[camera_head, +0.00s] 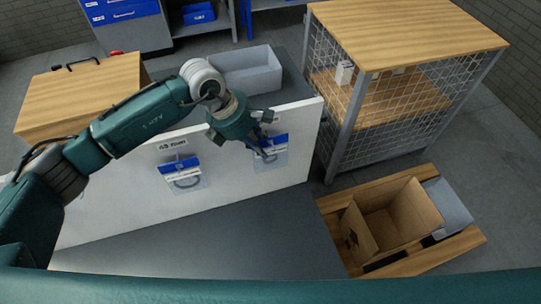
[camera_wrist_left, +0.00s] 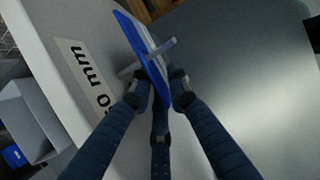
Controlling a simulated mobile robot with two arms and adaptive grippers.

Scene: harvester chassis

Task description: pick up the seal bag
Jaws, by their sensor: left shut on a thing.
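A seal bag (camera_head: 273,157) with a blue and white header card and a ring in clear plastic hangs at the right part of the white panel (camera_head: 235,187). My left gripper (camera_head: 257,150) is at its header, shut on it. In the left wrist view the fingers (camera_wrist_left: 163,86) close on the blue header (camera_wrist_left: 135,35), seen nearly edge-on, with a peg sticking through it. A second, similar bag (camera_head: 184,178) hangs further left on the panel, under its own label. My right gripper is not in view.
A grey bin (camera_head: 248,76) stands behind the panel. A wire-mesh cage with wooden shelves (camera_head: 405,38) stands to the right. An open cardboard box (camera_head: 397,215) sits on a wooden surface at lower right, beside a grey bin (camera_head: 449,205). The grey surface before the panel is clear.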

